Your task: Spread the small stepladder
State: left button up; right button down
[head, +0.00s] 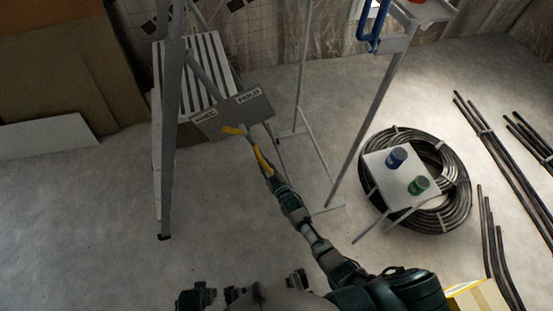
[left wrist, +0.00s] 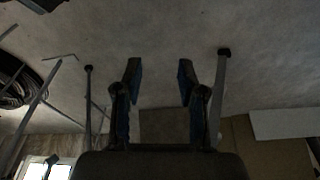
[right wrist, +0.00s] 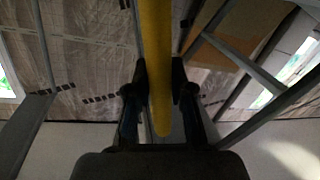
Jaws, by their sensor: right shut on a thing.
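The stepladder shows at the left in the head view, with a grey front leg (head: 168,150) on a dark foot and a pale slatted part (head: 205,75) behind it. A grey plate (head: 235,114) with labels, one reading HOLD, sits in front of it. My right gripper (head: 252,143) reaches up to the plate and is shut on a yellow bar (right wrist: 157,60), which runs between its fingers in the right wrist view. My left gripper (left wrist: 158,80) is open and empty. Legs with dark feet (left wrist: 222,90) show beyond its fingers. How far the ladder is spread is unclear.
A black pipe coil (head: 455,190) lies at the right, with a small white table (head: 395,180) over it carrying a blue can (head: 396,157) and a green can (head: 418,185). Loose pipes (head: 505,155) lie further right. Boards (head: 60,60) lean at the back left. The front-left floor is clear.

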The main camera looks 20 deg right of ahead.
jog(key=shift+a+f, duration=0.1)
jog(key=shift+a, duration=0.05)
jog(key=shift+f, duration=0.2)
jog(key=shift+a, duration=0.15)
jog(key=c, duration=1.3)
grip_release()
jog(key=shift+s+a, duration=0.1)
jog(key=shift+a, duration=0.25)
jog(key=shift+o, duration=1.4)
jog(key=shift+a, duration=0.25)
jog(key=shift+d, duration=0.3)
pick_arm(q)
jog(key=shift+d+r, duration=0.55)
jog(key=shift+r, duration=0.35)
pick_arm(e)
jog(key=f+v, duration=0.1)
jog(key=v, duration=1)
jog(key=shift+s+r, duration=0.4)
jog(key=shift+r, duration=0.1)
pick_arm(q)
jog(key=shift+a, duration=0.2)
